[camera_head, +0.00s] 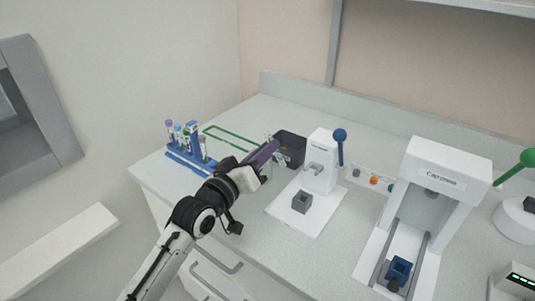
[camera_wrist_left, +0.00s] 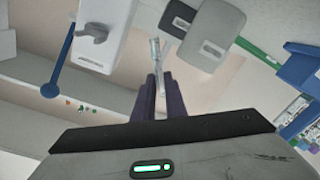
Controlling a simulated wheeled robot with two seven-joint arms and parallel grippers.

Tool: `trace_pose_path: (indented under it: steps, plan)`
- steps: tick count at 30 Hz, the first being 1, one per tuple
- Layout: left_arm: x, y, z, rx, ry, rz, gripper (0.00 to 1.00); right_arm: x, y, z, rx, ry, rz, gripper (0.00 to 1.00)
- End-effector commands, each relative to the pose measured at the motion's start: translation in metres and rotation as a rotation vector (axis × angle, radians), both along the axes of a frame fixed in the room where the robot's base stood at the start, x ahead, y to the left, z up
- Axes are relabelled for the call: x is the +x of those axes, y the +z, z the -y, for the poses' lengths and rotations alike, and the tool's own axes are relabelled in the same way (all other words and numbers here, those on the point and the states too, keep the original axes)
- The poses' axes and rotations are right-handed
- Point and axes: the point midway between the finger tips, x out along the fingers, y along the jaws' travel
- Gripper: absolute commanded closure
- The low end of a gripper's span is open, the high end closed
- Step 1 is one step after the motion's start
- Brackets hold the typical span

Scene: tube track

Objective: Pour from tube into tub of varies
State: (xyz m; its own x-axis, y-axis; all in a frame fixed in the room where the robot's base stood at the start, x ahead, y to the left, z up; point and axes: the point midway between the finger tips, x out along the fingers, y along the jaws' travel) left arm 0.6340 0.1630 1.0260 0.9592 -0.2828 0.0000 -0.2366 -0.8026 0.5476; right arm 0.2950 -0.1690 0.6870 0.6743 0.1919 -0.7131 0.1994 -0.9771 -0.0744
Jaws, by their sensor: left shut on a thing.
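My left gripper (camera_head: 272,146) has purple fingers and reaches over the counter from the left. In the left wrist view the fingers (camera_wrist_left: 160,85) are shut on a slim clear tube (camera_wrist_left: 155,50), which sticks out beyond their tips. The tube is tilted in the gripper; its contents are too small to make out. In the left wrist view dark and lighter grey box shapes (camera_wrist_left: 214,37) lie beside the tube's far end. My right gripper is not in view.
A blue rack (camera_head: 190,152) with several capped tubes stands at left, near a green outline (camera_head: 228,137). Right of the tub is a white press (camera_head: 321,160) with a blue lever and a small grey block (camera_head: 302,202). A larger white press (camera_head: 440,165) stands farther right.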

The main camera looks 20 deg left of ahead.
Motion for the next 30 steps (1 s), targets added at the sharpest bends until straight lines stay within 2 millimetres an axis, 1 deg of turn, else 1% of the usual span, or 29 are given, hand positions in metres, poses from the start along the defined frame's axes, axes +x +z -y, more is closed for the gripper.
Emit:
trace_pose_path:
  steps: [3, 6, 15, 17, 20, 24, 27, 30]
  plan:
    - [0.001, 0.005, -0.003, 0.092, 0.0, 0.026, 1.0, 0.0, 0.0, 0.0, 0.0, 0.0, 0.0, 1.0]
    - [0.001, 0.007, -0.003, 0.131, -0.001, 0.038, 1.0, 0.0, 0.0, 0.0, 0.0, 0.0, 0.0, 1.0]
    - [0.001, 0.008, -0.003, 0.142, -0.001, 0.041, 1.0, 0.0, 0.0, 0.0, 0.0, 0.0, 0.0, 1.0]
    - [0.0, 0.008, -0.001, 0.166, -0.001, 0.048, 1.0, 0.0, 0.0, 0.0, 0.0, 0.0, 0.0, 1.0]
    - [-0.002, 0.008, 0.006, 0.266, -0.001, 0.079, 1.0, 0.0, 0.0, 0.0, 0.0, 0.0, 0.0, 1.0]
    - [-0.006, 0.008, 0.019, 0.445, -0.001, 0.132, 1.0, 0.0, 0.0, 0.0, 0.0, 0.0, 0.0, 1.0]
    - [-0.007, 0.008, 0.024, 0.528, 0.0, 0.156, 1.0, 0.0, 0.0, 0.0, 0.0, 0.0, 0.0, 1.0]
    - [-0.008, 0.008, 0.026, 0.559, 0.001, 0.165, 1.0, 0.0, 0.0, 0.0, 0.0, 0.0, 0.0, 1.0]
